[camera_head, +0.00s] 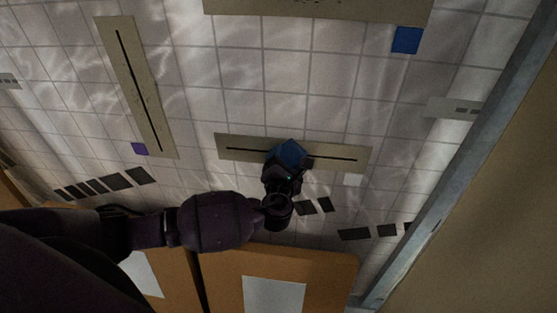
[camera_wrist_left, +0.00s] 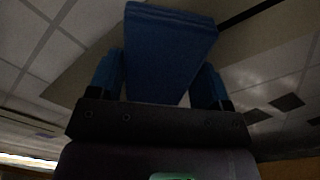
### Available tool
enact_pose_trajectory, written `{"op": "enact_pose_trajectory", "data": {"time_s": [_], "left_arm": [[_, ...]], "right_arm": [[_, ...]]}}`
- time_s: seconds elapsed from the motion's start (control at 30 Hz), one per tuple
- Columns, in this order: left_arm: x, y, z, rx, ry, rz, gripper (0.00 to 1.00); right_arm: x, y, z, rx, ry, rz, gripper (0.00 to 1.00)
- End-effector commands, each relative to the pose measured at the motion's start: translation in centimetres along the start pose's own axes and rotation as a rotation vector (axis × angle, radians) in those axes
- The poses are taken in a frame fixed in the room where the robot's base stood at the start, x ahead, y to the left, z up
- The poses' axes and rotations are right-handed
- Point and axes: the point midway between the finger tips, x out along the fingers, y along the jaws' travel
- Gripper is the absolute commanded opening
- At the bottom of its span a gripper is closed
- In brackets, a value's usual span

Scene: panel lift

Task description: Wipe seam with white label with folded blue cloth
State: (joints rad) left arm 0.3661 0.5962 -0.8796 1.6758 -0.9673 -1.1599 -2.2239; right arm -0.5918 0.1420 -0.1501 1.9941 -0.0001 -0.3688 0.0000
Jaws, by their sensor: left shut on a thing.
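My left gripper (camera_head: 287,168) is shut on the folded blue cloth (camera_head: 290,152). The cloth fills the space between the fingers in the left wrist view (camera_wrist_left: 168,55). The gripper and cloth are over the middle of a beige strip (camera_head: 235,143) with a dark seam (camera_head: 335,157) running along it. A white label (camera_head: 352,180) sits just below this strip's right part. The cloth covers part of the seam; whether it touches is unclear. My right gripper is not in view.
Another beige strip (camera_head: 118,50) with a dark seam is at the left, with a purple label (camera_head: 140,149). A larger beige panel (camera_head: 320,8) at the top has a blue label (camera_head: 405,40) nearby. Orange-brown panels (camera_head: 225,275) are below my arm. A grey beam (camera_head: 455,165) runs along the right.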

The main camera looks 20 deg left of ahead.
Motion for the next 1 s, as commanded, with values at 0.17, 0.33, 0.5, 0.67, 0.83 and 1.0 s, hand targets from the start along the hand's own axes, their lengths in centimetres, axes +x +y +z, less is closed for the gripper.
{"op": "enact_pose_trajectory", "data": {"time_s": [0.17, 0.33, 0.5, 0.67, 0.83, 1.0], "left_arm": [[0.1, -0.8, 0.9, 0.000, -0.001, 0.000, 0.53], [0.1, -1.0, 1.1, 0.000, -0.001, 0.000, 0.53], [0.1, -1.7, 1.8, -0.001, -0.002, -0.001, 0.53], [0.0, -2.6, 2.7, -0.002, -0.001, -0.002, 0.53], [-0.1, -3.3, 3.4, 0.000, -0.001, -0.002, 0.53], [-0.1, -3.4, 3.4, 0.001, -0.001, -0.001, 0.53]], "right_arm": [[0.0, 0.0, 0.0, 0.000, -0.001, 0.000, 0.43], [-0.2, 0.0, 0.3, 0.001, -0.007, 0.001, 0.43], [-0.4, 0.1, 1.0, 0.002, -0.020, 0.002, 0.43], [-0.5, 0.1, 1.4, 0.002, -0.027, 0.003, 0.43], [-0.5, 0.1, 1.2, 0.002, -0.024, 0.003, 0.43], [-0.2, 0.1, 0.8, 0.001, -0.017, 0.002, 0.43]]}}
